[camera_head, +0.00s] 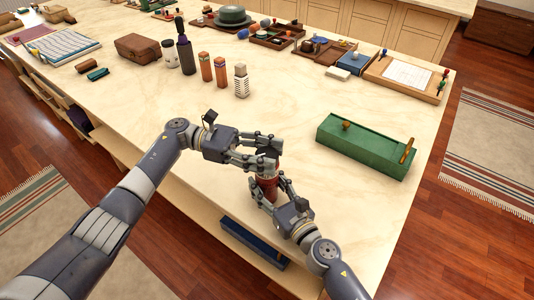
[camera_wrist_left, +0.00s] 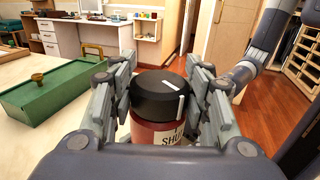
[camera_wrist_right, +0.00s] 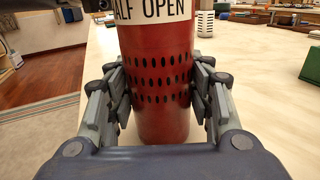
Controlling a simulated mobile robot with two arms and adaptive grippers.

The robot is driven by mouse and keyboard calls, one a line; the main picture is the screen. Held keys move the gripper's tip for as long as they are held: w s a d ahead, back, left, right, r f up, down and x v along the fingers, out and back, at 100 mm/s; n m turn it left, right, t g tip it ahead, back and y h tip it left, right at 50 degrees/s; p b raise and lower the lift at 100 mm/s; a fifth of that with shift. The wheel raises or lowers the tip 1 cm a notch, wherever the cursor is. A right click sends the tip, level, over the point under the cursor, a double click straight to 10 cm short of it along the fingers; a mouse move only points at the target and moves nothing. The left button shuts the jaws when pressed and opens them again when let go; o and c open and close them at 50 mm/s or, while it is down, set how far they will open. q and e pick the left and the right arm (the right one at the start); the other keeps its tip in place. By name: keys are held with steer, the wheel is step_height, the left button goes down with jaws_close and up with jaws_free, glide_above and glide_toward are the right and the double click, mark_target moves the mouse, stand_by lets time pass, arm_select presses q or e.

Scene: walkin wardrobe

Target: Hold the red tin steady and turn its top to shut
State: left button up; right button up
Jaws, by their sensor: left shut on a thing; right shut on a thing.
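The red tin (camera_head: 269,188) stands upright near the table's front edge, mostly hidden by my grippers in the head view. In the right wrist view its red body (camera_wrist_right: 160,105) has rows of dark holes and a white label reading "ALF OPEN". My right gripper (camera_head: 267,191) is shut around the body. My left gripper (camera_head: 268,151), above it, is shut around the black top (camera_wrist_left: 158,93). In the left wrist view the top carries a white mark on its upper face and side. Below that mark is a label partly reading "SHU".
A long green box (camera_head: 365,146) lies to the right on the table. Several bottles and shakers (camera_head: 221,72) stand behind, left of centre. Trays (camera_head: 325,52) line the far side. A dark blue box (camera_head: 254,243) sits on the shelf under the front edge. The table's middle is clear.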

arm_select(q)
steer(key=shift+f+m+g+y, duration=0.15)
steer(key=shift+m+g+y, duration=0.15)
steer(key=shift+m+g, duration=0.3)
arm_select(e)
steer(key=shift+a, duration=0.1)
arm_select(q)
steer(key=o, duration=1.1)
steer(key=shift+a, duration=0.1)
steer(key=shift+w+a, duration=0.15)
steer(key=shift+a, duration=0.05)
steer(key=v, duration=0.7)
